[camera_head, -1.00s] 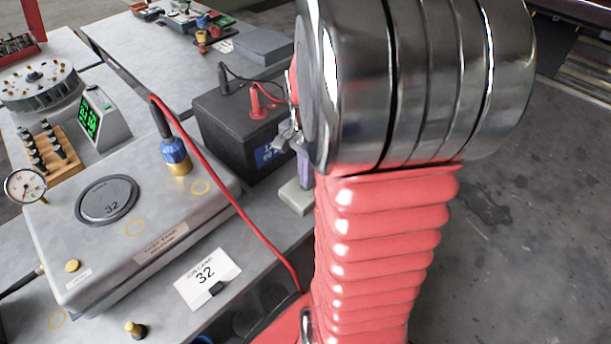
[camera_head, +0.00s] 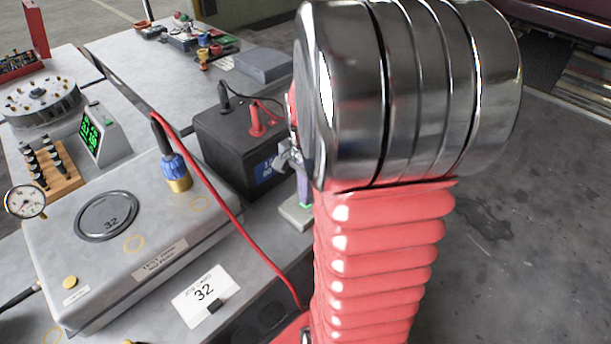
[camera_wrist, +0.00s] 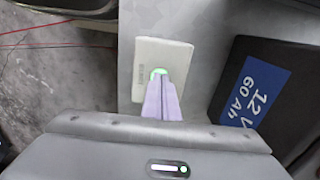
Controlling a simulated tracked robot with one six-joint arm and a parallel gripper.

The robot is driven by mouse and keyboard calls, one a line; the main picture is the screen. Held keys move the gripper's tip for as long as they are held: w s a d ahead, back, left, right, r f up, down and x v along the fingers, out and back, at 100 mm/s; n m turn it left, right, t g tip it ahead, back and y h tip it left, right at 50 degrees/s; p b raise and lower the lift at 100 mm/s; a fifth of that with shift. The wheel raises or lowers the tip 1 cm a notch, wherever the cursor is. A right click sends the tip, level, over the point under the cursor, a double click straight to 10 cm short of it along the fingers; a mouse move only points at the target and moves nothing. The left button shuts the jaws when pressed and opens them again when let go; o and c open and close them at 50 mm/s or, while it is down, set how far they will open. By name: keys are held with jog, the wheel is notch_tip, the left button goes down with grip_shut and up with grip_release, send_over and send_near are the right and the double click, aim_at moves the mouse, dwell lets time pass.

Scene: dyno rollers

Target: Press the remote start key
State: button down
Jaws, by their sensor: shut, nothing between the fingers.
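The remote start key is a small green-lit button (camera_wrist: 158,73) on a pale beige box (camera_wrist: 157,55) in the wrist view. My gripper (camera_wrist: 160,84) is shut and empty, its pale purple fingers ending at the button's near edge and partly covering it. The fingertips look to be on or just above the button; I cannot tell if they touch. In the head view the box (camera_head: 294,216) sits on the bench edge in front of the battery. My gripper (camera_head: 304,200) points down at it, partly hidden by my arm, with a green glint at its tips.
A black 12 V battery (camera_head: 225,150) with clamped leads stands close beside the box. A job card (camera_head: 206,296) marked 32 stands in front. Open floor lies at right.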

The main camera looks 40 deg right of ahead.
notch_tip(320, 180, up, 14)
dwell(0.6)
dwell(0.8)
jog(key=s+a+n+t, duration=0.2)
jog(key=a+n, duration=0.6)
jog(key=a, duration=0.3)
jog(key=s+a+r+n+t, duration=0.1)
jog(key=s+a+n+t, duration=0.1)
jog(key=a+n, duration=0.7)
jog(key=a+t, duration=0.1)
jog(key=a, duration=0.2)
jog(key=shift+s+a+r+n, duration=0.15)
jog(key=shift+s+r+n, duration=0.05)
jog(key=shift+n, duration=0.1)
